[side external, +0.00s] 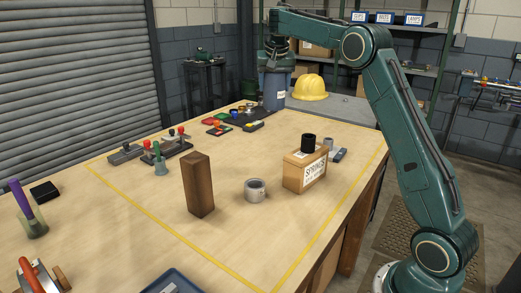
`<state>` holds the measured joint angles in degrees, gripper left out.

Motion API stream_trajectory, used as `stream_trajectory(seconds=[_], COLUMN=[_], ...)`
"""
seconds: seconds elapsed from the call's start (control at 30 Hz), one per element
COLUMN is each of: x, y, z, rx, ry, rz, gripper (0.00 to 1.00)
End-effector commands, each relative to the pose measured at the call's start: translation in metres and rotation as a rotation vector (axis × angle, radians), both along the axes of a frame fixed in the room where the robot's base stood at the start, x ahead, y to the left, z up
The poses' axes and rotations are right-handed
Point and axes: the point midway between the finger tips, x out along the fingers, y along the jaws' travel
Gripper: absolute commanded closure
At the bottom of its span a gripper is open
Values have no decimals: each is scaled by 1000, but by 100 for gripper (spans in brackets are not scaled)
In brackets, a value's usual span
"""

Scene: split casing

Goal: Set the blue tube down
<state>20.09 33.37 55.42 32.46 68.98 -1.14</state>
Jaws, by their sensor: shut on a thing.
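My gripper (278,48) hangs pointing down at the far end of the bench, high above the top. It is small and dark here, and its fingers are hard to make out. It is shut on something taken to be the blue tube. The tube's outline does not stand out from the blue-grey bin (275,88) directly behind and below in the picture. I cannot tell the tube's tilt or its height over the bench. The wooden bench top (150,195) carries the other parts.
A brown block (198,184), a tape roll (255,190) and a springs box (305,170) with a black cylinder (308,143) stand mid-bench. Small coloured parts (217,126) lie near the far end. A purple tube (21,198) stands left in a greenish holder (33,227). A yellow helmet (310,87) sits behind.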

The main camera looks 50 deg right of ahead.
Motion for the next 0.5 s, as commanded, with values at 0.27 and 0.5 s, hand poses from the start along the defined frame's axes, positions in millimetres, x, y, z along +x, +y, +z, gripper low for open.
stream_trajectory(seconds=[0.27, 0.5], x=[-13, -39], y=[91, 161], z=[11, 13], rx=[4, 6], ry=[1, 3], rz=[54, 99], gripper=[62, 62])
